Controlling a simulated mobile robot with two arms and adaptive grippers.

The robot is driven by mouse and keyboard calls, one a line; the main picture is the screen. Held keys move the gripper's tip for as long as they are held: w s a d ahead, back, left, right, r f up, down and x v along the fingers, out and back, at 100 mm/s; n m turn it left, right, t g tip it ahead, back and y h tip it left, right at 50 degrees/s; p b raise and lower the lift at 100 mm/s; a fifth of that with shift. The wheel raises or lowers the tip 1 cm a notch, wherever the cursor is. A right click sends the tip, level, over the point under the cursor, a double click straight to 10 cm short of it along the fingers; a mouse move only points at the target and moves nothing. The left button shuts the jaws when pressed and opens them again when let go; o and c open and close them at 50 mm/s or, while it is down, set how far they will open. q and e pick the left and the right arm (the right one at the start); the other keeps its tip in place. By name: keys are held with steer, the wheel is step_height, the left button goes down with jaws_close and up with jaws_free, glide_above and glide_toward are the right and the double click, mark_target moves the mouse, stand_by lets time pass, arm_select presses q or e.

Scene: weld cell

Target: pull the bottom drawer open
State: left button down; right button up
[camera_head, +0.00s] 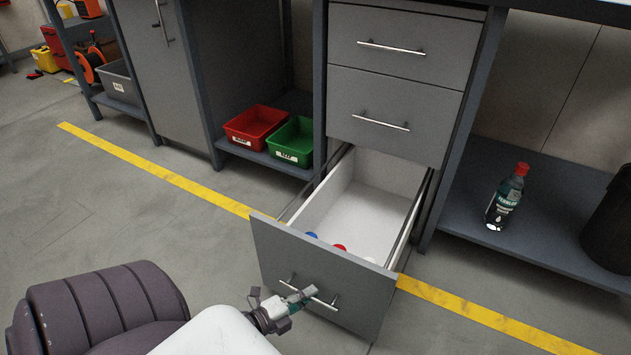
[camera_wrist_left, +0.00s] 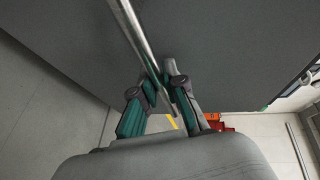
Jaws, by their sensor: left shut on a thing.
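The bottom drawer (camera_head: 325,275) of the grey cabinet stands pulled out far, with its white inside showing. A blue and a red round-topped thing lie inside near its front panel. Its bar handle (camera_head: 332,304) runs across the front. My left gripper (camera_head: 300,295) is shut on this handle near the handle's middle. In the left wrist view the handle (camera_wrist_left: 140,40) passes between the fingers (camera_wrist_left: 163,88), in front of the grey drawer front (camera_wrist_left: 220,50). My right gripper is not in view.
Two upper drawers (camera_head: 375,95) are shut. A red bin (camera_head: 256,123) and a green bin (camera_head: 291,139) sit on a low shelf to the left. A bottle (camera_head: 506,198) stands on the right shelf. The floor (camera_head: 120,220) on the left is clear, with a yellow line (camera_head: 170,177) across it.

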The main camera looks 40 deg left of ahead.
arm_select(q)
steer(key=s+d+p, duration=0.1)
steer(key=s, duration=0.6)
steer(key=shift+s+d+p, duration=0.3)
steer(key=shift+d+p, duration=0.1)
steer(key=c, duration=1.2)
jaws_free()
steer(key=v, duration=1.2)
